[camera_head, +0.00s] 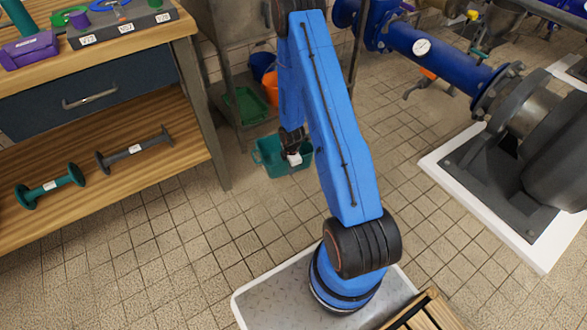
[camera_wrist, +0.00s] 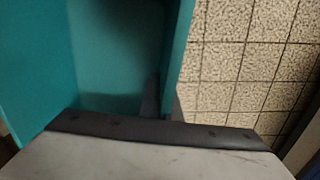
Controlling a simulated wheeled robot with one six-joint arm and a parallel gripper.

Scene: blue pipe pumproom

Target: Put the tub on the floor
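The teal tub (camera_head: 268,158) is upright at the end of my arm, low over the tiled floor (camera_head: 190,235) or on it; I cannot tell which. In the wrist view the tub (camera_wrist: 115,60) fills the left side. My gripper (camera_wrist: 163,100) has one finger inside and one outside the tub's wall, pinching it. In the head view my gripper (camera_head: 294,160) is at the tub's rim, and the fingertips are hard to make out.
A wooden workbench (camera_head: 110,190) with a shelf of dumbbell-shaped pipe pieces stands at left. A metal rack (camera_head: 245,110) with a green tray (camera_head: 245,105) and an orange bucket (camera_head: 271,88) is behind. A pump on a white plinth (camera_head: 480,215) is at right. Floor tiles between are clear.

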